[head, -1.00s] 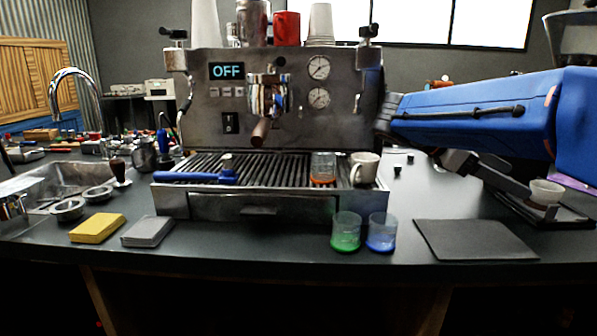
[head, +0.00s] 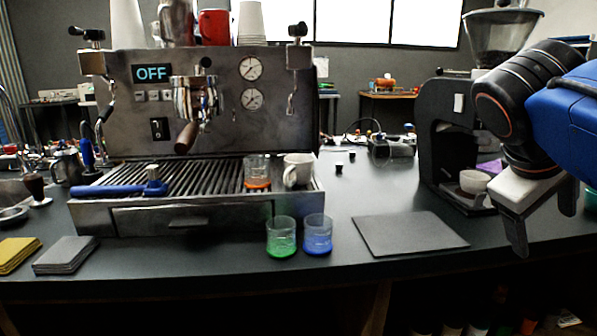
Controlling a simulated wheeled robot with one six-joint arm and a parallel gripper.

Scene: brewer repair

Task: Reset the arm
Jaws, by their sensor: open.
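My gripper (head: 542,217) is at the right of the head view, at the end of my blue and black arm. Its fingers point down, apart, with nothing between them. It hangs in front of the grinder (head: 447,135), to the right of a small white cup (head: 474,182) at the grinder's base. It appears clear of the counter. The espresso machine (head: 215,120) stands to the left, its display reading OFF.
A dark mat (head: 408,233) lies bare on the counter.

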